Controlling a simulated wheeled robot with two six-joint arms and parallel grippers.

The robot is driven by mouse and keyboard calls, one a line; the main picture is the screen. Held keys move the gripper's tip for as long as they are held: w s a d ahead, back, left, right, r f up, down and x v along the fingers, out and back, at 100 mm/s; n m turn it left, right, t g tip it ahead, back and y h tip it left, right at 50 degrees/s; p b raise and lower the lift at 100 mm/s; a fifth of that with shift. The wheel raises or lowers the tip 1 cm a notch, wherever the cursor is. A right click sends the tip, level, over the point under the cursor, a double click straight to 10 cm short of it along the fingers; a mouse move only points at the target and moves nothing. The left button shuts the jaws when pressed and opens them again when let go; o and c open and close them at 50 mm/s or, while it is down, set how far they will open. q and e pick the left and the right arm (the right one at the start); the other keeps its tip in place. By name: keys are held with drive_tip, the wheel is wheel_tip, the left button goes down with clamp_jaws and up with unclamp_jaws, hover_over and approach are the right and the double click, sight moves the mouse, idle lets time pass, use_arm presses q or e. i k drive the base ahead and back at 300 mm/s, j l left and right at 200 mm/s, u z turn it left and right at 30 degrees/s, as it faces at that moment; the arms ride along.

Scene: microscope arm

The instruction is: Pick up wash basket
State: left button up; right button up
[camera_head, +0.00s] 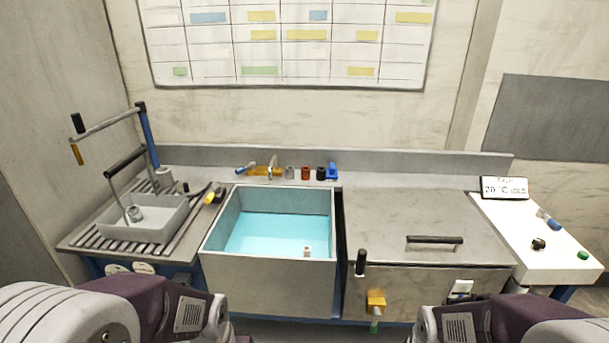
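The wash basket (146,221) is a shallow grey box with a tall upright handle whose dark grip bar (126,161) is at the top. It stands on the slatted drainboard at the left of the counter. A small grey cup-like piece (134,213) lies inside it. My two arms show only as purple and white links at the bottom left and bottom right edges. Both grippers are out of view.
A deep grey sink (267,287) holds blue water with a small white object (307,251) in it. A blue post with a crank arm (148,135) rises behind the basket. A lidded grey unit (430,226) and a white side table (532,230) stand at the right.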

sight(162, 214)
drive_tip(key=u, duration=1.35)
